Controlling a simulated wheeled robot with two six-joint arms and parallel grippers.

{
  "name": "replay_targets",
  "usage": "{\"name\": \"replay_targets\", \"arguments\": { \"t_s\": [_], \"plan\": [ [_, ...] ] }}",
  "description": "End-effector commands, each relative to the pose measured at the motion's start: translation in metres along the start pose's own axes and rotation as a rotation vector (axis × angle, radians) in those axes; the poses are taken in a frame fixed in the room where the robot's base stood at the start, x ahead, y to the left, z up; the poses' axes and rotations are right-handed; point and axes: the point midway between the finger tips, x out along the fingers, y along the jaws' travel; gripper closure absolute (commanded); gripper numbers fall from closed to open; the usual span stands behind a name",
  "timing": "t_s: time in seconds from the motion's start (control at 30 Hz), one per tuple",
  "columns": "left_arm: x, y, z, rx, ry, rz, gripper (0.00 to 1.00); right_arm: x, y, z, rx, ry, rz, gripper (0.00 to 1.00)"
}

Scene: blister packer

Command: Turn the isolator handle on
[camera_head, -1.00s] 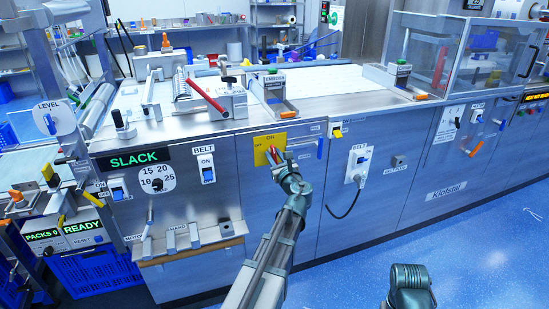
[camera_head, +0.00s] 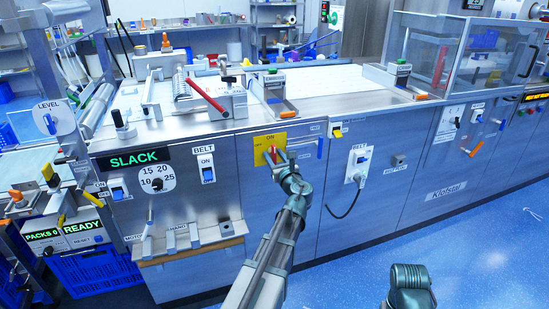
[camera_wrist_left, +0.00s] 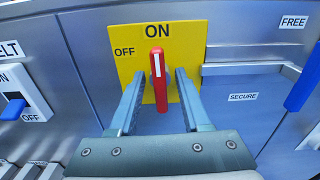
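The isolator is a yellow plate (camera_wrist_left: 185,45) marked ON at the top and OFF at the left, with a red handle (camera_wrist_left: 158,80) on it. In the left wrist view the handle stands nearly upright, its white-marked end up at ON. In the head view the handle (camera_head: 273,155) is partly hidden by my left gripper (camera_head: 281,153). My left gripper is open, with one finger on each side of the handle and gaps between. In the left wrist view its fingers (camera_wrist_left: 160,98) reach the plate's lower part.
Beside the plate are a BELT switch (camera_wrist_left: 20,98) at the left and a metal latch bar (camera_wrist_left: 245,68) at the right. A blue handle (camera_wrist_left: 306,80) stands at the far right. In the head view a black cable (camera_head: 345,210) hangs from a socket further right.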

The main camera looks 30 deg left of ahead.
Motion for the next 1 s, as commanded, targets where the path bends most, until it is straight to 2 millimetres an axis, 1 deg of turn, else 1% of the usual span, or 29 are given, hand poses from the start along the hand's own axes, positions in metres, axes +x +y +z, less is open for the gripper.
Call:
{"name": "replay_targets", "arguments": {
  "t_s": [0.27,0.37,1.0],
  "plan": [
    [0.001,0.0,0.0,0.001,-0.001,0.0,0.53,0.0,0.0,0.0,0.0,0.0,0.0,0.48],
    [-0.003,0.0,0.0,0.001,-0.001,0.0,0.53,0.0,0.0,0.0,0.0,0.0,0.0,0.48],
    [-0.051,0.0,0.001,0.001,-0.001,-0.001,0.53,0.0,0.0,0.0,0.0,0.0,0.0,0.48]
  ]
}}
